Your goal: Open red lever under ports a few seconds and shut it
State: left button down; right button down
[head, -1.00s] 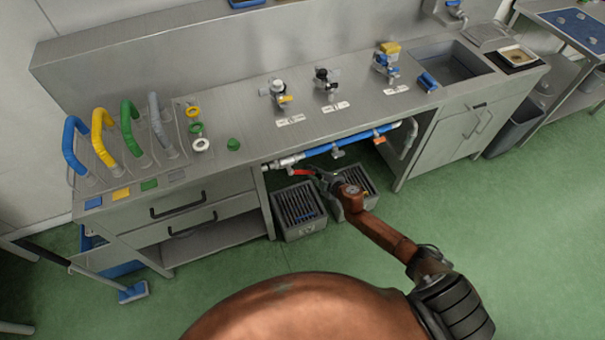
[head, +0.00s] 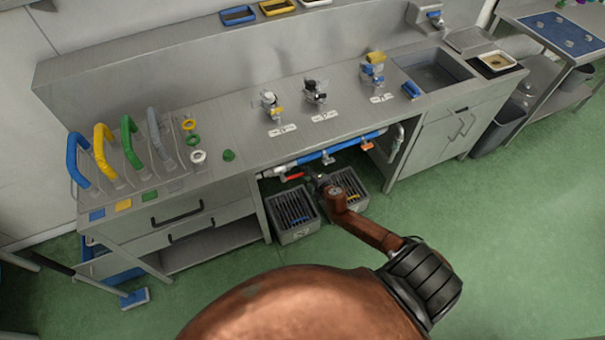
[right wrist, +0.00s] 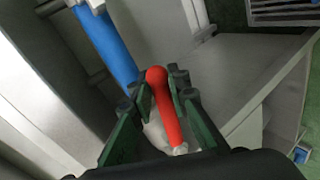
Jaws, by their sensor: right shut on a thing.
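The red lever (head: 292,177) sits on the pipe under the bench, at the left end of the blue pipe section (head: 345,147). My right gripper (head: 312,180) reaches under the bench edge and is shut on the lever. In the right wrist view, the red lever (right wrist: 166,108) with its rounded end lies between the green-padded fingers of my right gripper (right wrist: 160,90). The blue pipe (right wrist: 106,45) runs beside it, roughly along the lever. Three ports with taps (head: 270,105) stand on the counter above. My left gripper is not in view.
Two grey slotted crates stand under the bench, one (head: 290,232) just left of my right gripper and one (head: 357,203) behind it. A drawer unit (head: 180,215) is to the left and a cabinet (head: 440,140) to the right.

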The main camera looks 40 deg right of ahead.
jog(key=c, duration=1.9)
grip_release()
jog(key=shift+c, duration=0.2)
jog(key=v, duration=1.2)
jog(key=s+d+f+m+g, duration=0.1)
jog(key=s+f+m+g, duration=0.1)
jog(key=s+f, duration=0.65)
jog(key=s+d+f+m+g, duration=0.1)
jog(key=s+f+m+g, duration=0.3)
jog(key=f, duration=0.7)
jog(key=s+d+f+m, duration=0.1)
jog(key=s+f, duration=0.6)
jog(key=f, duration=0.3)
jog(key=s+a+f+m+g, duration=0.1)
jog(key=s+a+f, duration=0.3)
jog(key=s, duration=0.5)
jog(key=s+a+f+m+g, duration=0.2)
jog(key=s+a+f, duration=0.3)
jog(key=s, duration=0.4)
jog(key=s+a+f+m+g+y, duration=0.1)
jog(key=s+a+f+m+g, duration=0.1)
jog(key=s, duration=0.7)
notch_tip(320, 180, down, 4)
jog(key=a+m, duration=0.1)
jog(key=a, duration=0.1)
jog(key=shift+s+a, duration=0.35)
jog(key=shift+a, duration=0.05)
